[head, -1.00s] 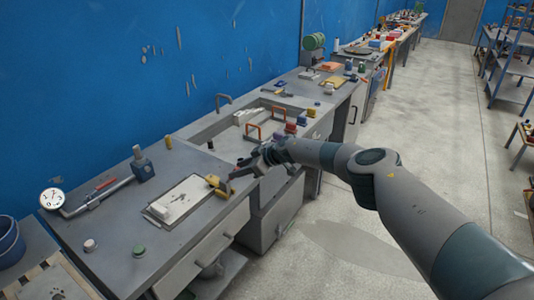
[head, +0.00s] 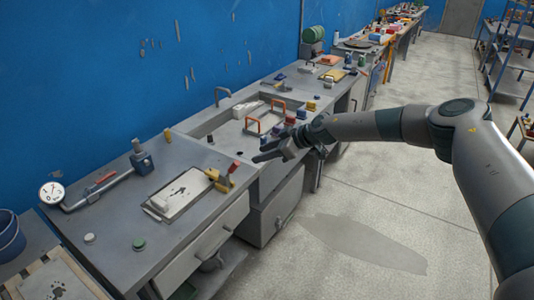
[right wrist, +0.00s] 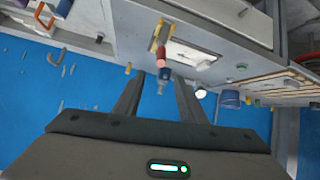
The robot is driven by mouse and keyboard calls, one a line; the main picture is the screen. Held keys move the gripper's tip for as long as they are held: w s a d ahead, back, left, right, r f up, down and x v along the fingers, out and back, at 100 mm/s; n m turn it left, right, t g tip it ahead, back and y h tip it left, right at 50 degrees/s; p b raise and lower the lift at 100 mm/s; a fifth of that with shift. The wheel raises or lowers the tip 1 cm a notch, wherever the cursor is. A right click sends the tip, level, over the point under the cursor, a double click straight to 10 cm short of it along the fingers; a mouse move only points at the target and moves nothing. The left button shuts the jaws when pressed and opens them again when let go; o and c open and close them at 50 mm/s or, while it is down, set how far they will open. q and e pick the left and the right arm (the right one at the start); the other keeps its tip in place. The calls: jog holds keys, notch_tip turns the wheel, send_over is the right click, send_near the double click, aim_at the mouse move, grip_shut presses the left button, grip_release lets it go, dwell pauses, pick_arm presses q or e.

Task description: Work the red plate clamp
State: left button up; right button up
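The red plate clamp, a yellow body with a red handle (head: 233,167), stands at the right edge of the plate's tray on the near bench. The handle is raised. A pale plate (head: 184,190) with a dark mark lies beside it. My right gripper (head: 258,154) is to the right of the clamp and apart from it in the head view. In the right wrist view the fingers (right wrist: 157,78) are spread with nothing held, and the clamp's red handle (right wrist: 162,53) shows beyond the fingertips. My left gripper is not in view.
A grey lever tool with a red grip (head: 105,179) and a dial gauge (head: 51,192) are at the left of the bench. A green knob (head: 139,244) is at the front. A sink with an orange-handled frame (head: 265,120) lies behind my gripper.

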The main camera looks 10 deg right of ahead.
jog(key=shift+s+d+r, duration=0.35)
jog(key=shift+d+r, duration=0.05)
jog(key=shift+c, duration=0.2)
